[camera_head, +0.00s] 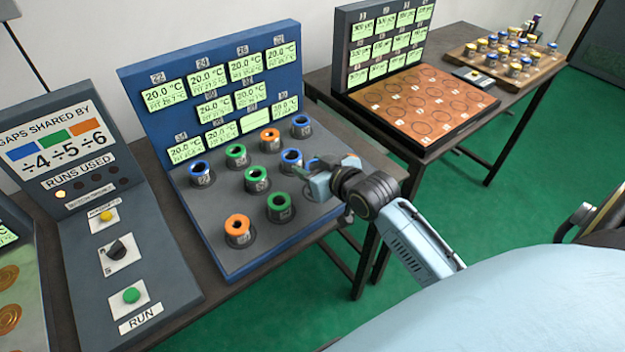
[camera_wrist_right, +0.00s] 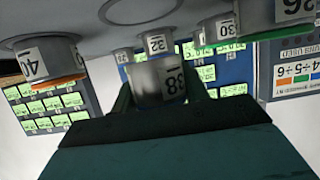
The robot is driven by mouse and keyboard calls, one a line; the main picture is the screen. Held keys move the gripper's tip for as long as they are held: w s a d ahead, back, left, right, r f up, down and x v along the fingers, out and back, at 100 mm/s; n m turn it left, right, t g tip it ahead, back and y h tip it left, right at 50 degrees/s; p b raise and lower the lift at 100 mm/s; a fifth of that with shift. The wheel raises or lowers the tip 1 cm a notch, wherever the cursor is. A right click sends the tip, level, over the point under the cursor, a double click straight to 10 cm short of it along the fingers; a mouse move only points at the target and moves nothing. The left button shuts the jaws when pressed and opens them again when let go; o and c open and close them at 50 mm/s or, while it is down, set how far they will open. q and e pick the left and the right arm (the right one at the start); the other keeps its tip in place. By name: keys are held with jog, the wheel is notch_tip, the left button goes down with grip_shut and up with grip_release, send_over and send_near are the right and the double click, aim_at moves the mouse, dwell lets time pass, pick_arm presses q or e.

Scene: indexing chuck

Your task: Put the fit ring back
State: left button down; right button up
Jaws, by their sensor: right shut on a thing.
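My right gripper (camera_head: 319,168) is at the right side of the blue-backed station, beside a blue-topped piece (camera_head: 291,158). In the right wrist view its fingers (camera_wrist_right: 158,88) are shut on a grey cylindrical piece marked 38 (camera_wrist_right: 147,82). A round grey seat (camera_wrist_right: 138,10) shows near that piece in the wrist view. Several pieces with blue, green and orange tops stand on the grey deck (camera_head: 205,220). My left gripper is not in view.
The station's back panel (camera_head: 210,60) has several lit displays; one display (camera_head: 254,122) looks blank. A control box with a green RUN button (camera_head: 131,295) stands at left. At right are a brown board with marked circles (camera_head: 430,95) and a wooden rack (camera_head: 550,62).

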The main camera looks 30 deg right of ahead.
notch_tip(320, 180, down, 4)
jog(key=shift+r+b, duration=0.2)
jog(key=shift+b, duration=0.15)
jog(key=o, duration=1.3)
jog(key=shift+f, duration=0.15)
jog(key=shift+r, duration=0.2)
jog(key=p+v, duration=0.1)
jog(key=v, duration=1.1)
